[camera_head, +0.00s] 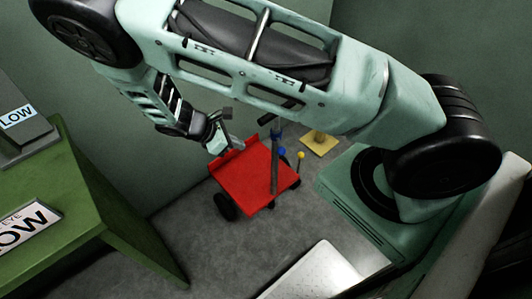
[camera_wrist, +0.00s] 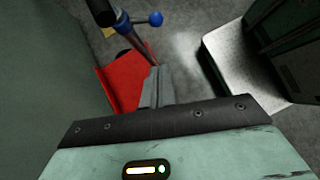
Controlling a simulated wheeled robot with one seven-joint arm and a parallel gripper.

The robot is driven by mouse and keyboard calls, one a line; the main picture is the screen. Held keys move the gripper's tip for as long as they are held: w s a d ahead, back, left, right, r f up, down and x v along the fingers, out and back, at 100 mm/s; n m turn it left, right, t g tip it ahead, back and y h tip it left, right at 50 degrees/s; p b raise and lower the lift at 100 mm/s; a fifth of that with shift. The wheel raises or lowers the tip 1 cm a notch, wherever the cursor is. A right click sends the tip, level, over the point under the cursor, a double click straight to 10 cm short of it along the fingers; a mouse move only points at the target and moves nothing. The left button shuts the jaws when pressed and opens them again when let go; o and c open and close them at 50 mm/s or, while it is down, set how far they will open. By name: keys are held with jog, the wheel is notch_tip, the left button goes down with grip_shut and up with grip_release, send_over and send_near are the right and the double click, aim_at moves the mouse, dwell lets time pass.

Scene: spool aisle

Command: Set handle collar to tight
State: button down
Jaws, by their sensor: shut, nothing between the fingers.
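A red cart (camera_head: 240,178) stands on the floor in the head view, with a grey handle pole (camera_head: 275,165) rising from it. In the wrist view the pole (camera_wrist: 140,45) carries a blue collar (camera_wrist: 123,27) with a side lever ending in a blue ball (camera_wrist: 155,18). The blue ball (camera_head: 281,152) also shows beside the pole in the head view. A black handle grip (camera_wrist: 102,10) tops the pole. My gripper (camera_head: 238,145) is shut and empty above the cart's back edge, apart from the collar; its fingers (camera_wrist: 157,85) show in the wrist view. The collar's setting cannot be read.
A yellow ball (camera_head: 301,155) shows right of the pole, and a yellow base plate (camera_head: 319,144) lies behind it. A green table (camera_head: 100,205) with signs stands at the left. A white-topped surface (camera_head: 318,275) is at the front. Grey floor (camera_head: 215,240) between them is clear.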

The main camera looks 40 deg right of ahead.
aim_at(281, 147)
jog(key=d+r+p+x, duration=0.1)
jog(key=d+p+x, duration=0.1)
jog(key=x, duration=1.1)
jog(key=shift+s+r, duration=0.3)
